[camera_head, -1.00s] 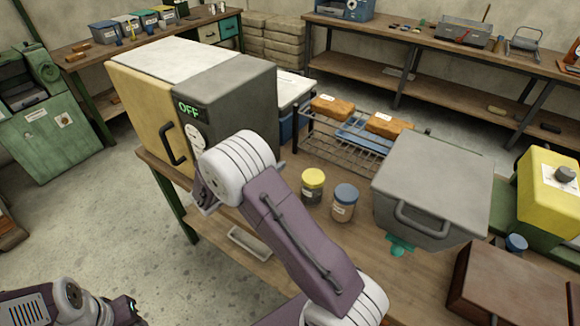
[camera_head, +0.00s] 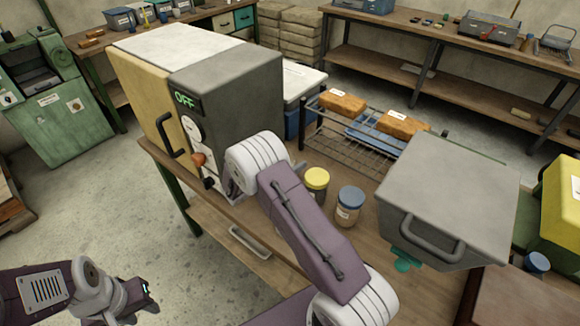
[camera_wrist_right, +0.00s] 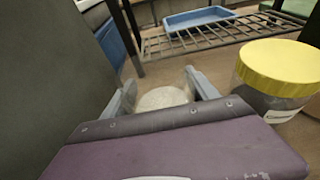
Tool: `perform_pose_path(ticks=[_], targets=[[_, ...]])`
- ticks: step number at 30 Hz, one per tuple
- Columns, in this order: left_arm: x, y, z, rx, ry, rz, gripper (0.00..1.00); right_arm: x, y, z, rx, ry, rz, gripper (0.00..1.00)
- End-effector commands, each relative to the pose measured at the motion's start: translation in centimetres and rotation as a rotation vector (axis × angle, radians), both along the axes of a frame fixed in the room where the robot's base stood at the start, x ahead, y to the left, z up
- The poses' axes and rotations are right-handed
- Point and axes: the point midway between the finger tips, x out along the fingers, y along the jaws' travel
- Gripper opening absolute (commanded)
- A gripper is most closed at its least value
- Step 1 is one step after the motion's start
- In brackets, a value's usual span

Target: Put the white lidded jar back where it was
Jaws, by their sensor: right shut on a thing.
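A pale round top (camera_wrist_right: 160,98), which looks like the white lidded jar's, shows between my right gripper's fingers in the right wrist view. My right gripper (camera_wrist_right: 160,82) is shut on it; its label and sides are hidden. In the head view my right wrist hides the jar and most of the gripper, beside the front of the oven-like box (camera_head: 228,105) marked OFF. A yellow-lidded jar (camera_head: 316,182) stands close to the right of the gripper; it also shows in the right wrist view (camera_wrist_right: 275,75). My left gripper (camera_head: 148,289) is low at the left, empty, away from the bench.
A blue-lidded jar (camera_head: 349,206) stands beside the yellow-lidded one. Behind them is a wire rack (camera_head: 345,140) with orange-brown blocks. A grey bin (camera_head: 450,195) with a handle stands to the right. The box's dark wall is close on the gripper's left.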

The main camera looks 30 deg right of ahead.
Motion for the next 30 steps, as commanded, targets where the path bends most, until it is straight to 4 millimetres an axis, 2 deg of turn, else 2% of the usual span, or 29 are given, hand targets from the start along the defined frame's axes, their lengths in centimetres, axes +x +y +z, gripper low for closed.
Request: perform_pose_path(ticks=[1,4,14,15,17,28,30], targets=[[0.0,0.0,-0.2,0.0,0.0,0.0,0.36,0.0,0.0,-1.0,-0.001,0.003,0.0,0.04],[0.0,0.0,-0.2,0.0,0.0,0.0,0.36,0.0,0.0,-2.0,-0.001,0.0,-0.001,0.04],[0.0,0.0,-0.5,0.0,0.0,0.0,0.36,0.0,0.0,-2.4,-0.001,-0.001,0.0,0.04],[0.0,0.0,-0.5,0.0,0.0,0.0,0.36,0.0,0.0,-2.4,0.0,-0.001,0.0,0.73],[0.0,0.0,-0.4,0.0,0.0,0.0,0.36,0.0,0.0,-2.3,0.0,-0.001,0.0,0.9],[0.0,0.0,0.1,0.0,0.0,0.0,0.36,0.0,0.0,-1.8,0.0,-0.001,0.0,0.9],[0.0,0.0,-0.2,0.0,0.0,0.0,0.36,-0.2,0.8,-1.8,0.0,-0.001,0.003,0.9]])
